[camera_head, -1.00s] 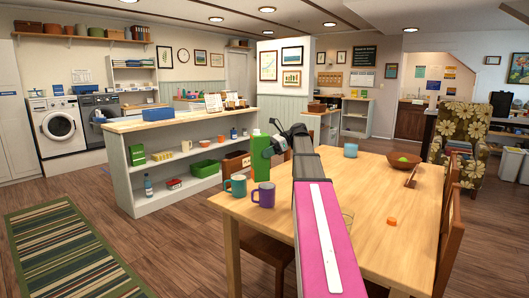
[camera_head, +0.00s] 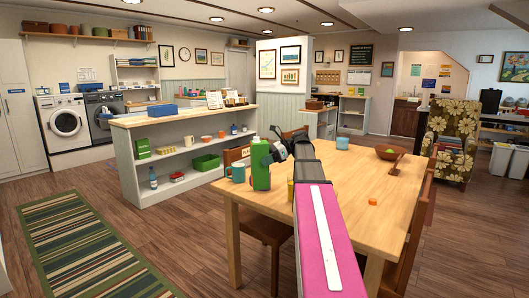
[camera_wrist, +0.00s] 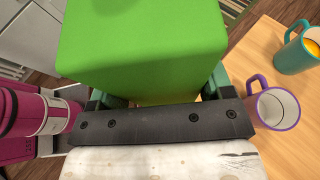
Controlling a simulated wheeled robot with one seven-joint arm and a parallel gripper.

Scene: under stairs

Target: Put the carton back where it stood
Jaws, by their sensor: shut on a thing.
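The green carton (camera_head: 261,166) is in my gripper (camera_head: 277,152), over the left end of the wooden table (camera_head: 335,205). In the wrist view the carton (camera_wrist: 142,45) fills the top middle, between the two fingers of my shut gripper (camera_wrist: 160,98). The head view does not clearly show how far its bottom is from the tabletop.
A teal mug (camera_head: 237,173) stands left of the carton; it also shows in the wrist view (camera_wrist: 296,52). A purple mug (camera_wrist: 274,108) is beside the gripper there. Chairs stand around the table.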

